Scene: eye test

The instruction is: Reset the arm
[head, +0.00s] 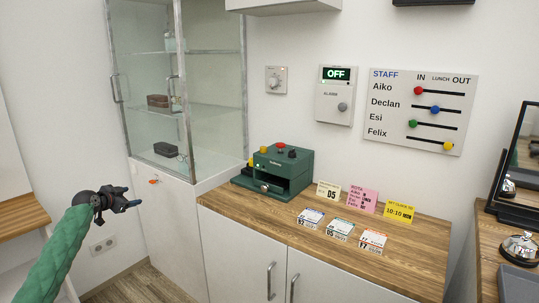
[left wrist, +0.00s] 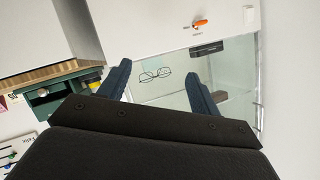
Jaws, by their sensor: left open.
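My left arm, in a green sleeve, comes in from the lower left of the head view. Its dark gripper (head: 128,203) is in the air in front of the white cabinet base, left of the wooden counter. In the left wrist view the two blue fingers of the gripper (left wrist: 158,80) stand wide apart with nothing between them. Behind them, at a distance, are the glass cabinet and a pair of eyeglasses (left wrist: 155,75). The gripper touches nothing that I can see. My right gripper shows in neither view.
The glass cabinet (head: 186,130) holds a brown box (head: 158,101) and a dark case (head: 166,149). An orange knob (head: 153,181) is below it. A green machine (head: 275,169) and several cards stand on the wooden counter (head: 270,222). A wooden surface (head: 14,219) is at far left.

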